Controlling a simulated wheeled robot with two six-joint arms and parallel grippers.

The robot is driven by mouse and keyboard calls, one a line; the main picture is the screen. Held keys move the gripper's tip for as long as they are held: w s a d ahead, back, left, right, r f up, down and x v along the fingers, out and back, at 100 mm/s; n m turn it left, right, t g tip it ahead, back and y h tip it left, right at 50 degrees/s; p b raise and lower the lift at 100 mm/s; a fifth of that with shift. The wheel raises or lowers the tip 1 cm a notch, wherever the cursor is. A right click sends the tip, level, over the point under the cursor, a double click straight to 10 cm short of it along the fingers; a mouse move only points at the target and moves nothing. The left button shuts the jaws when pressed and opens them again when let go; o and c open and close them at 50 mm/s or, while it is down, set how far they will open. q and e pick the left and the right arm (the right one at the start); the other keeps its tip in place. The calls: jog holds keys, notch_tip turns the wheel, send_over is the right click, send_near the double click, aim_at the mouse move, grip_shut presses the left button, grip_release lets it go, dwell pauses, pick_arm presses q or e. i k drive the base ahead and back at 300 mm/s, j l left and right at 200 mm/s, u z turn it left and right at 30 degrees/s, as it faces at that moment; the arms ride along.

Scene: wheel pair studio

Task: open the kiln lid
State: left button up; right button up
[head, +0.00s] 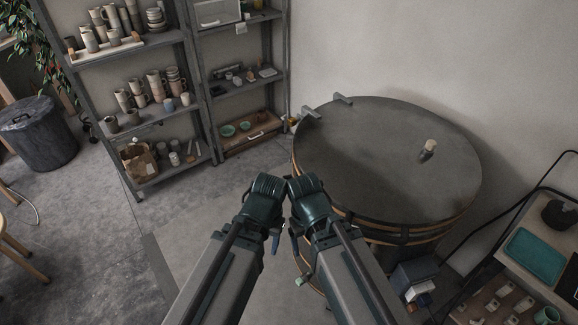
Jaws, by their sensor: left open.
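The kiln is a large round drum with banded sides, right of centre. Its flat dark grey lid (375,165) lies level and closed on top. A short upright knob with a pale top (428,150) stands on the right part of the lid. Two grey brackets (327,106) sit at the lid's back left edge. My left gripper (276,241) hangs below its folded arm, in front and left of the kiln, open and apart from the lid. My right arm is folded beside it, and its gripper is hidden behind the arm.
Metal shelves (165,122) with cups and bowls stand at the back left. A dark lidded bin (37,133) is at the far left. A table (520,281) with a teal tray (535,254) is at the lower right. A wall stands close behind the kiln.

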aim_at(370, 154)
jog(key=k+l, duration=0.25)
jog(key=l, duration=0.15)
jog(key=k+l, duration=0.55)
jog(key=l, duration=0.25)
